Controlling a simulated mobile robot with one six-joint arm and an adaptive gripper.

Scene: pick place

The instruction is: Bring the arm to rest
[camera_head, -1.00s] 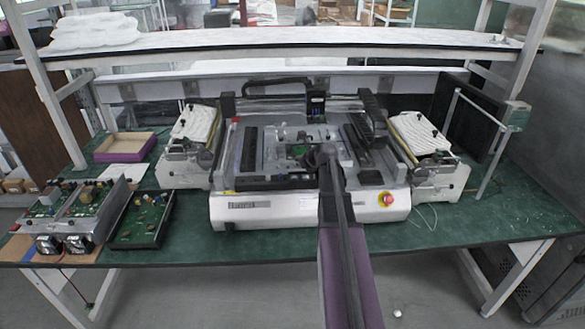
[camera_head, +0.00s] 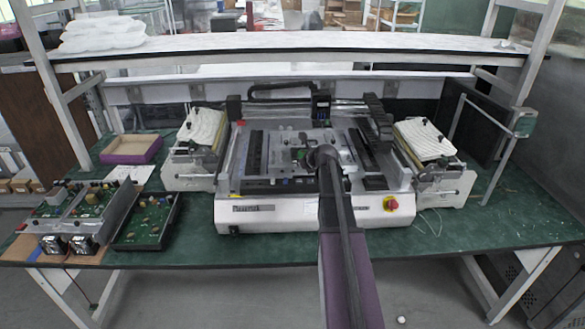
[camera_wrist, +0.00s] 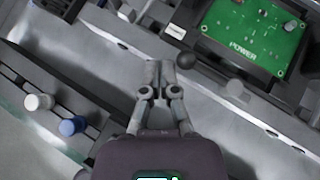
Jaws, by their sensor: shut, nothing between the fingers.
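My gripper (camera_wrist: 168,82) shows in the wrist view with its two fingers together and nothing between them. It is above the grey bed of the white bench machine (camera_head: 262,213). A green circuit board (camera_wrist: 258,32) marked POWER lies in the machine at the upper right of the wrist view, apart from the fingers. In the head view my arm reaches over the front of the machine, and the fingertips are hidden behind my wrist.
The machine stands on a green bench (camera_head: 290,243). A dark tray with a circuit board (camera_head: 148,221) and larger boards (camera_head: 78,210) lie at the left. A purple-sided box (camera_head: 131,150) is behind them. A shelf (camera_head: 290,42) spans above. A red button (camera_head: 391,203) is at the machine's front right.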

